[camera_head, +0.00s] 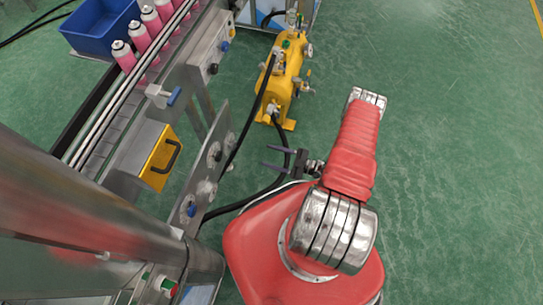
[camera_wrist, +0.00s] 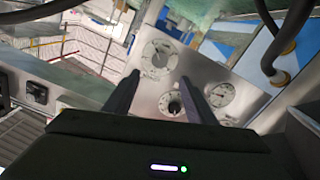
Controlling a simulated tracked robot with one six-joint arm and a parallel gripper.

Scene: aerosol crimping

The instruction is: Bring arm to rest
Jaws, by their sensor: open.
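My gripper (camera_head: 279,160) shows in the head view beside my red arm, its two dark fingers pointing left toward the machine's gauge panel (camera_head: 208,165). The fingers are apart with nothing between them. In the wrist view my gripper (camera_wrist: 153,94) is open, and the gauge panel (camera_wrist: 193,72) with several round dials lies beyond the fingertips. I cannot tell the exact gap between fingertips and panel, but in the head view they look apart.
A row of pink cans (camera_head: 139,38) stands on the conveyor at upper left, by a blue bin (camera_head: 98,27). A yellow pump unit (camera_head: 284,82) stands on the floor, with black hoses (camera_head: 238,150) near my gripper. The green floor at right is clear.

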